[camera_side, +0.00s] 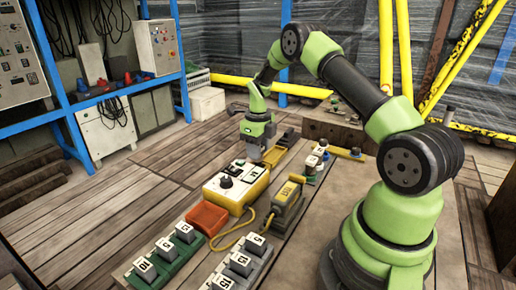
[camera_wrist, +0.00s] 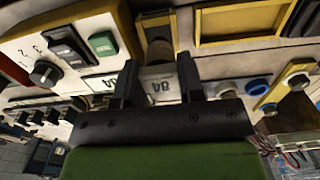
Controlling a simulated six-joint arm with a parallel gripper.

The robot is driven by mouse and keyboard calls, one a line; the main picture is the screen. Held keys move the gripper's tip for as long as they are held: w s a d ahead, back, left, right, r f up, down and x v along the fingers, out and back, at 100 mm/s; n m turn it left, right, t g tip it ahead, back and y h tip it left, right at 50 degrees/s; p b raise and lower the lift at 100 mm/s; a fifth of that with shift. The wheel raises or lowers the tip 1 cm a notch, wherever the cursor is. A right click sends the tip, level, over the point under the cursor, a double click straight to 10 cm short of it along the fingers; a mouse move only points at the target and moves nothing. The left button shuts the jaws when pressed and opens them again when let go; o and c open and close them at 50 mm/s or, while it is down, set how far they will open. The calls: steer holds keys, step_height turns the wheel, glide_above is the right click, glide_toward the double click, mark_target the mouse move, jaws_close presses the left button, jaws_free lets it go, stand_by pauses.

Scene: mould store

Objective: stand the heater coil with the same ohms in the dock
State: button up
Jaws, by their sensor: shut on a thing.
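In the side view my gripper (camera_side: 258,155) points down near the far end of a yellow and white box (camera_side: 224,187). The box also shows in the wrist view (camera_wrist: 52,40), with a numbered knob, a green button and a small label that seems to read 84. The held coil is at the box's end, beside its yellow edge. I cannot tell whether its foot touches anything. In the side view the coil is mostly hidden.
A yellow meter (camera_side: 288,203) with a cable stands right of the box. An orange tray (camera_side: 206,218) lies in front. A green rack (camera_side: 178,258) and a grey rack (camera_side: 258,268) hold white-capped pieces. A yellow-rimmed tray (camera_wrist: 240,40) lies beside the coil; more pieces stand farther right.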

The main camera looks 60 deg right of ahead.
steer(key=shift+f, duration=0.8)
stand_by(0.6)
steer(key=o, duration=1.1)
steer(key=shift+a, duration=0.1)
steer(key=shift+a, duration=0.1)
steer(key=shift+c, duration=0.3)
steer(key=shift+c, duration=1.4)
steer(key=shift+r, duration=0.1)
